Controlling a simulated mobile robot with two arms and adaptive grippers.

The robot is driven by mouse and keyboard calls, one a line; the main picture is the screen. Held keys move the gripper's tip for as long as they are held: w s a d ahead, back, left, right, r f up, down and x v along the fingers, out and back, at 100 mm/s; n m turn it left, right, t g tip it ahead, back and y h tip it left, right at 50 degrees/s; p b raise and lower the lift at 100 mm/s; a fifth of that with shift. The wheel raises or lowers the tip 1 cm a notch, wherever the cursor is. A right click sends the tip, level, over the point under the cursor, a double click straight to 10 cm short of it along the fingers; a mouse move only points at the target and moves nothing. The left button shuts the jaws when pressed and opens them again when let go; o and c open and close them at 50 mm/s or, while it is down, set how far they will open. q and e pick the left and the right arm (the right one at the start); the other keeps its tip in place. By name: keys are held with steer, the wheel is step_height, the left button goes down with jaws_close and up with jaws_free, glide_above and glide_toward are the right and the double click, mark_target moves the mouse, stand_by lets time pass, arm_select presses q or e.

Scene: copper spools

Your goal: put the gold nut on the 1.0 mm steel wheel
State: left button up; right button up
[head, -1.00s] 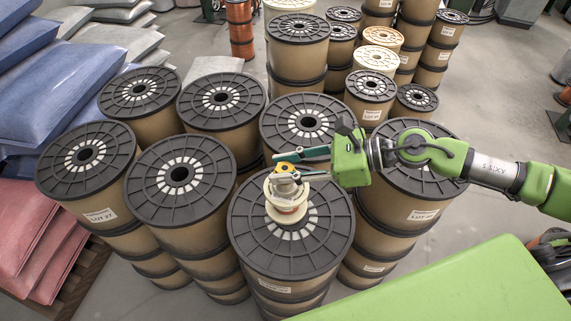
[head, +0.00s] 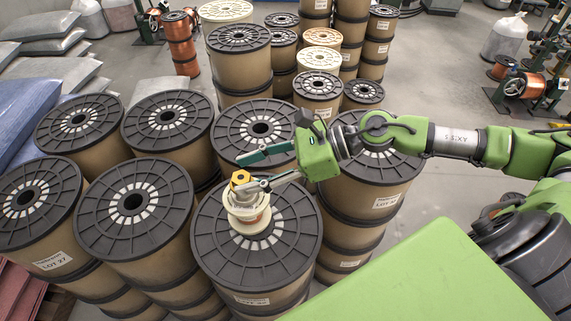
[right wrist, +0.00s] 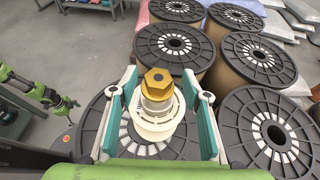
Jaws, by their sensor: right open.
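The gold nut (head: 240,178) is hexagonal and sits atop a small stack of a silvery piece and cream, flanged round parts (head: 248,210), on the front black-topped spool (head: 290,245). The right wrist view shows the nut (right wrist: 157,82) above the silvery part (right wrist: 157,100) and a cream disc (right wrist: 155,128). I cannot read any 1.0 mm marking. My right gripper (head: 243,171) is open, its teal fingers on both sides of the nut, with visible gaps in the wrist view (right wrist: 158,76). A green arm at the left of that view, apparently my left, has an unclear gripper end (right wrist: 64,104).
Large cardboard spools stand close around, such as the one at left (head: 133,203) and the one behind (head: 262,128). Taller stacks (head: 240,60) stand farther back. Grey sacks (head: 60,75) lie at the far left. Open floor shows at back right.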

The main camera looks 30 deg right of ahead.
steer(key=shift+s+d+b, duration=0.5)
steer(key=shift+d+b, duration=0.15)
steer(key=shift+d, duration=0.25)
arm_select(q)
step_height(320, 180, down, 5)
steer(key=b, duration=0.2)
arm_select(e)
steer(key=shift+v, duration=0.9)
arm_select(q)
step_height(320, 180, up, 7)
steer(key=p, duration=0.6)
steer(key=shift+f, duration=0.2)
arm_select(e)
glide_toward(248, 177)
steer(key=shift+d+r, duration=0.3)
steer(key=shift+r, duration=0.25)
